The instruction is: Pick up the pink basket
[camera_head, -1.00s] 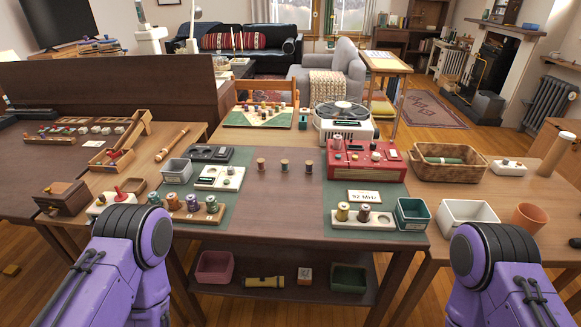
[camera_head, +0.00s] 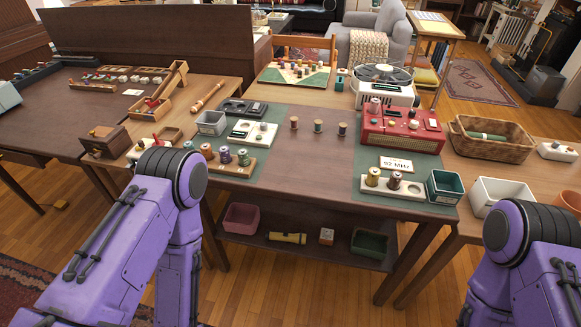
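The pink basket (camera_head: 241,219) is a small open box on the low shelf under the middle table, at the shelf's left end. It stands upright and looks empty. My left arm comes in from the lower left, and its purple elbow is to the left of the basket. My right arm comes in at the lower right corner, far from the basket. Neither gripper shows in the head view, so I cannot see whether they are open or shut.
A yellow flashlight (camera_head: 287,238), a small box (camera_head: 326,236) and a dark green basket (camera_head: 369,244) share the shelf. The tabletop (camera_head: 312,165) above holds spools, trays and a red radio (camera_head: 402,128). Wooden floor (camera_head: 300,285) is clear in front.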

